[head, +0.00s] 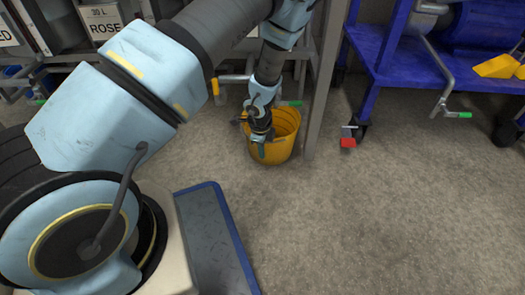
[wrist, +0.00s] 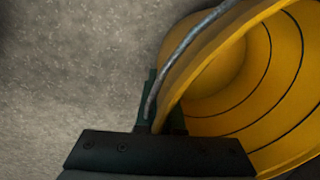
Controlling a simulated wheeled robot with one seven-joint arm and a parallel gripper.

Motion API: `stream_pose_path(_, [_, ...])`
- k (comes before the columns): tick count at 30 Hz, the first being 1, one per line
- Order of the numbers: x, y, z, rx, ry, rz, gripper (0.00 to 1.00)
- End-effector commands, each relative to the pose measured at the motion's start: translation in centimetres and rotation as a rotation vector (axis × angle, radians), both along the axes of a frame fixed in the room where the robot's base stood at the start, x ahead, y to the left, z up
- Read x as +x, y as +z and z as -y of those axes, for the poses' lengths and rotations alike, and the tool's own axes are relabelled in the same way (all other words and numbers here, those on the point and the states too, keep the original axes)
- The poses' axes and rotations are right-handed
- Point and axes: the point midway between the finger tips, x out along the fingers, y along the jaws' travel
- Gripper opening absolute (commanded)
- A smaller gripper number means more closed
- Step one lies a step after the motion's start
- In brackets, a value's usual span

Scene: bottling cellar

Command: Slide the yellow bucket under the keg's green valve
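The yellow bucket (head: 284,148) stands upright on the floor by the rack's post. My gripper (head: 261,146) reaches down at its near left rim. In the wrist view, the rim of the bucket (wrist: 275,60) passes between my gripper's fingers (wrist: 160,115), which sit close together on its wall, one outside and one inside. The grey wire handle (wrist: 185,42) crosses by the outer finger. A green valve handle (head: 291,103) shows just behind the bucket's rim; its spout is hidden, and I cannot tell whether the bucket is under it.
An orange-handled valve (head: 215,86) is left of the bucket under the keg rack. A grey post (head: 322,95) stands close on its right. The concrete floor (head: 350,220) in front is clear.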

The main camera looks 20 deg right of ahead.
Motion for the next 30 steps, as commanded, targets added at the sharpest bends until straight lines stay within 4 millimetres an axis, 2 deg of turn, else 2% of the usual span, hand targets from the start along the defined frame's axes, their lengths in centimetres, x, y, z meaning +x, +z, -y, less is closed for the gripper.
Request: stream_pose_path(30, [-0.45,0.13,0.3,0.001,0.001,-0.001,0.0])
